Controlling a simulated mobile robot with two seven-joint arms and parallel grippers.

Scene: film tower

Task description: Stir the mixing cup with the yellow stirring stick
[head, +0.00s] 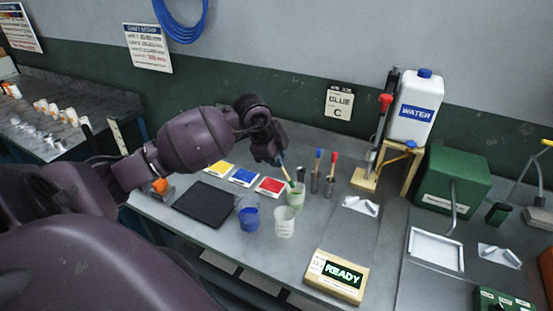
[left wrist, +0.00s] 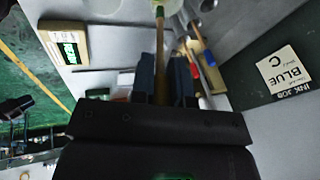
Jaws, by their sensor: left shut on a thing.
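My left gripper (head: 272,157) is shut on a thin yellow-tan stick (head: 286,173), which points down and right. In the head view this is a translucent cup (head: 296,196) with a greenish tint, taken as the mixing cup. The stick's lower end is at the cup's mouth; how deep it reaches I cannot tell. My right gripper is in neither view.
A cup of blue (head: 248,219) and a clear cup (head: 284,224) stand close by. Blue-handled (head: 317,168) and red-handled (head: 332,173) sticks stand upright to the right. A black mat (head: 203,204) lies left. A READY display (head: 337,277) sits at the front.

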